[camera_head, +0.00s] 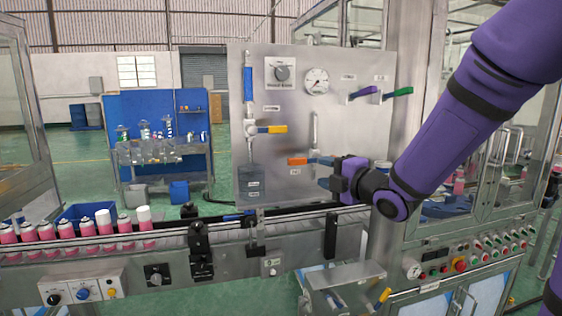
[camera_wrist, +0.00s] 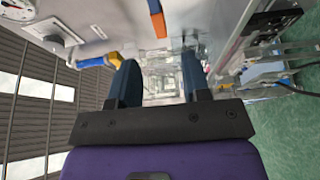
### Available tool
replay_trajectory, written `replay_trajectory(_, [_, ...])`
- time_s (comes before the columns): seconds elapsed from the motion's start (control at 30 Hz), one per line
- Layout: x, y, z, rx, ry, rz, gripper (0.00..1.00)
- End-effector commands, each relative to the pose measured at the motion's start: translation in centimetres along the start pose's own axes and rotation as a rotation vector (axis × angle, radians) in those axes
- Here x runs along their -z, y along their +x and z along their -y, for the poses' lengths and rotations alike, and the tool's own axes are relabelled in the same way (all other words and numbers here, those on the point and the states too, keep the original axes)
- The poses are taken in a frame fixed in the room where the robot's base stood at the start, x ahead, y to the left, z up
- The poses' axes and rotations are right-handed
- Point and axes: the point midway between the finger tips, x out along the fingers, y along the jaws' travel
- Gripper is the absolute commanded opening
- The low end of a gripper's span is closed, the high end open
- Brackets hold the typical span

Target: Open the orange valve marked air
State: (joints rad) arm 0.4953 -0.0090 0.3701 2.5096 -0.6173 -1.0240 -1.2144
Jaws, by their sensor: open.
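The orange valve (camera_head: 297,161) is on the steel panel, its handle lying level, with a small label just below it. A blue piece shows right beside the orange; I cannot tell how much of it is handle and how much is finger. My gripper (camera_head: 325,172) is open, just right of and slightly below the orange handle, with its purple wrist coming from the right. In the wrist view the two dark blue fingers of my gripper (camera_wrist: 160,68) are apart with nothing held between them. The orange handle (camera_wrist: 157,22) shows past the fingertips, at the top edge.
A yellow-handled valve (camera_head: 277,129), a blue-handled valve (camera_head: 248,84), a purple handle (camera_head: 363,92), a green handle (camera_head: 399,92) and a gauge (camera_head: 316,81) share the panel. A conveyor (camera_head: 100,248) with pink cans runs below it. Glass guarding (camera_head: 480,190) stands right.

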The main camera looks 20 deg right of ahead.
Motion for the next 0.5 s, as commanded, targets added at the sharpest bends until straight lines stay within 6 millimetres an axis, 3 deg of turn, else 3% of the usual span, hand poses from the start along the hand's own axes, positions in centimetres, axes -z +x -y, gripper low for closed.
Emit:
replay_trajectory(0.17, [0.0,1.6,0.0,-0.004,-0.003,-0.004,0.44])
replay_trajectory(0.5, [0.0,7.4,0.0,-0.003,0.001,-0.003,0.44])
